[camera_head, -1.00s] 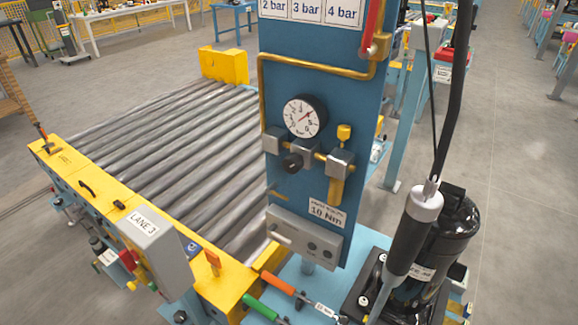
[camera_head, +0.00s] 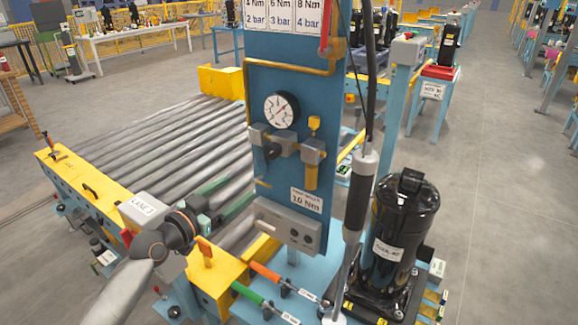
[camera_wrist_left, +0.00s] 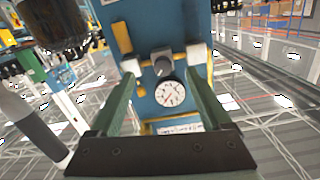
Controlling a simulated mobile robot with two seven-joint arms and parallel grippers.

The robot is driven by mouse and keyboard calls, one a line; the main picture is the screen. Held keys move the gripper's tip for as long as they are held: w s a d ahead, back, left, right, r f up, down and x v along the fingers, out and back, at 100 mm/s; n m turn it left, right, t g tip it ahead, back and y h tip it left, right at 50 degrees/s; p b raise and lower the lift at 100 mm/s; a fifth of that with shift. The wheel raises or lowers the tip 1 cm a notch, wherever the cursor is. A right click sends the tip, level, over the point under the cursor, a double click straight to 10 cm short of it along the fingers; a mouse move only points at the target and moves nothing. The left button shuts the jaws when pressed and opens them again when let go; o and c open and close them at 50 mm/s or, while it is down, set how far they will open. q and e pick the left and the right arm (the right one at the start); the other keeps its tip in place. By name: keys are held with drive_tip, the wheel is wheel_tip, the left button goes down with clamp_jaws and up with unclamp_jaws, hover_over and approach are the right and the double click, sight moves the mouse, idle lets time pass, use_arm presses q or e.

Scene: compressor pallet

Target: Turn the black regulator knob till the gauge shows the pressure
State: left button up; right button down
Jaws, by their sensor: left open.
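The black regulator knob (camera_head: 272,151) sits on the blue panel (camera_head: 262,82), between metal blocks and just below the round white gauge (camera_head: 281,110). The gauge needle is too small to read surely. My left gripper (camera_head: 238,192) is open, below and left of the knob, apart from it. In the left wrist view, the knob (camera_wrist_left: 162,66) shows between the spread green fingers (camera_wrist_left: 162,75), with the gauge (camera_wrist_left: 171,93) below it in that picture. Nothing is between the fingers. My right gripper is not in view.
Cards (camera_head: 282,14) pair torques with 2, 3 and 4 bar; a label (camera_head: 307,200) reads 10 Nm. A hanging black driver (camera_head: 359,190) and black compressor (camera_head: 400,225) stand to the right. A grey box (camera_head: 288,225) juts out below the knob. Rollers (camera_head: 150,150) lie behind left.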

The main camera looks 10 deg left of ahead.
sight(269, 153)
use_arm(q)
drive_tip(key=shift+h, duration=0.3)
drive_tip(key=w+d+r, duration=0.1)
drive_tip(key=w, duration=0.3)
drive_tip(key=w+d+r, duration=0.1)
drive_tip(key=w+d, duration=0.1)
drive_tip(key=w, duration=0.2)
drive_tip(key=w+d+r, duration=0.1)
drive_tip(key=w+d, duration=0.1)
drive_tip(key=w, duration=0.2)
drive_tip(key=shift+w+r, duration=0.15)
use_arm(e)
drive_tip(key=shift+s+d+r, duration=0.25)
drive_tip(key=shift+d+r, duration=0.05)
use_arm(q)
drive_tip(key=shift+c, duration=0.4)
clamp_jaws()
